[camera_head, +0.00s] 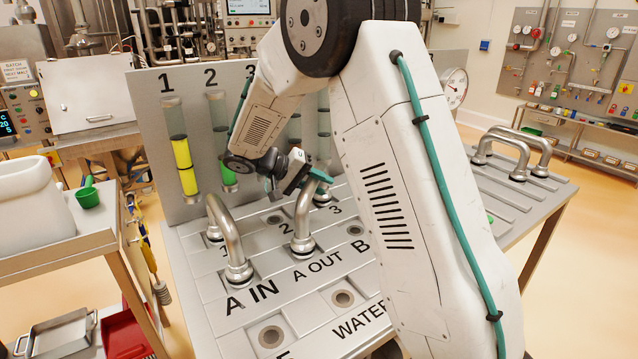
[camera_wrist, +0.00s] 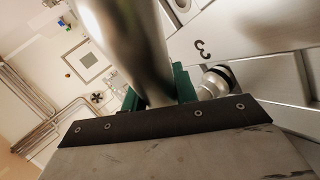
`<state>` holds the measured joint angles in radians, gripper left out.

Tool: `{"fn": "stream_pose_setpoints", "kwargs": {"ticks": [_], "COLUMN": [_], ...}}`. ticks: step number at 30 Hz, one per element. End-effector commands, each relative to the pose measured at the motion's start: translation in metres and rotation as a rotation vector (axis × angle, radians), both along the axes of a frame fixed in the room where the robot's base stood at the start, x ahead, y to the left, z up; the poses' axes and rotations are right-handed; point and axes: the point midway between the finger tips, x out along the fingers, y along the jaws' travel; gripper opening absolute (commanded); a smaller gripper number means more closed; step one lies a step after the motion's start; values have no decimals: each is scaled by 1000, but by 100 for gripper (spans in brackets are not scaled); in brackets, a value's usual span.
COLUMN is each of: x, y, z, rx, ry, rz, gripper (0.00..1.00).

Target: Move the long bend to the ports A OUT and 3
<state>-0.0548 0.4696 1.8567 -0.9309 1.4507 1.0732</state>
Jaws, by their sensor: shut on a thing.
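A steel pipe bend (camera_head: 303,215) stands with its near foot at the port labelled A OUT and its far foot beside the label 3. My gripper (camera_head: 306,178) is shut on its upper tube. In the wrist view the tube (camera_wrist: 125,45) passes between my green fingertips (camera_wrist: 158,92), and a foot with a dark ring (camera_wrist: 216,82) shows next to the 3. Both feet look upright at the panel; whether they are fully seated I cannot tell. A second bend (camera_head: 228,235) runs from A IN to the port near 1.
The port panel (camera_head: 208,285) has open ports near 2 (camera_head: 274,219), B (camera_head: 355,230) and WATER (camera_head: 343,298). Sight tubes (camera_head: 181,150) stand behind it. More bends (camera_head: 520,143) rest on the right-hand table. A side table (camera_head: 60,245) with a green scoop (camera_head: 87,195) is at left.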

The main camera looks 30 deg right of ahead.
Motion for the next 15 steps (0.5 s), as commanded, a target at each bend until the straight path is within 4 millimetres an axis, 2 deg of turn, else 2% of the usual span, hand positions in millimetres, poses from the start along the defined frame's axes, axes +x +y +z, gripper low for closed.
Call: {"fn": "stream_pose_setpoints", "kwargs": {"ticks": [1,3,11,15], "x": [0,0,0,3], "y": [0,0,0,9], "z": [1,1,0,5], "rx": [-1,-1,1,0], "ry": [-1,-1,1,0], "rz": [0,0,0,2], "gripper": [37,54,54,54]}}
